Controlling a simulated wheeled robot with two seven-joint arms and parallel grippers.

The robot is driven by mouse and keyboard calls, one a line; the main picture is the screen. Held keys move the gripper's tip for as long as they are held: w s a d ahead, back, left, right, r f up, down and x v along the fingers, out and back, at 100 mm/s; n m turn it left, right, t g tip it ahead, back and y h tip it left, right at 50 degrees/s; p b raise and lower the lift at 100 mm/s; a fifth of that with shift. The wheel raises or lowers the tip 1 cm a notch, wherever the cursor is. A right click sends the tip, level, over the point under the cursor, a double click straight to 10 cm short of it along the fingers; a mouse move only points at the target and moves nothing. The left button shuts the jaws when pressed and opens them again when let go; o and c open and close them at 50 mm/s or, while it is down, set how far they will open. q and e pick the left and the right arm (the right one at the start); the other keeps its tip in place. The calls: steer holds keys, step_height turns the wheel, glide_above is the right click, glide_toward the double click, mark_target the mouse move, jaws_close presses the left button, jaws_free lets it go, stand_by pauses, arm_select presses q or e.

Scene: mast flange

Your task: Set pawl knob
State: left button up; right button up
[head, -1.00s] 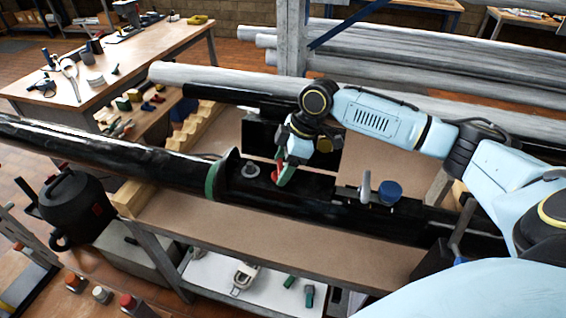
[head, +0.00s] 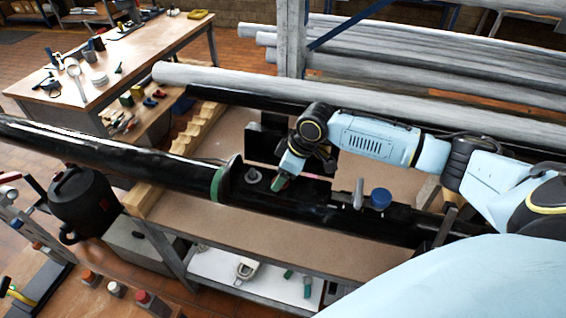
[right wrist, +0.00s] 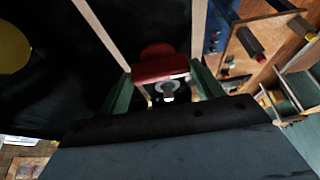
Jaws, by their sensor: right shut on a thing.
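The red knob (right wrist: 160,66), which looks like the pawl knob, sits between the green fingers of my right gripper (right wrist: 167,88) in the right wrist view. In the head view my right gripper (head: 279,183) is down at the black mast piece, shut on this knob and mostly hiding it. A green-edged flange (head: 217,181) stands to the left of the gripper. A grey round fitting (head: 252,177) lies between the flange and the gripper. The pawl itself cannot be made out. My left gripper is not in view.
A blue cap (head: 381,197) and a grey upright lever (head: 358,194) stand on the mast right of the gripper. A black upright plate (head: 262,146) is behind it. The brown bench top (head: 260,228) in front is clear.

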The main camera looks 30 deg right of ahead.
stand_by(0.3)
steer(key=o, duration=1)
steer(key=shift+r, duration=0.1)
steer(key=v, duration=1.3)
steer(key=shift+d+r+b, duration=0.1)
steer(key=shift+b, duration=0.2)
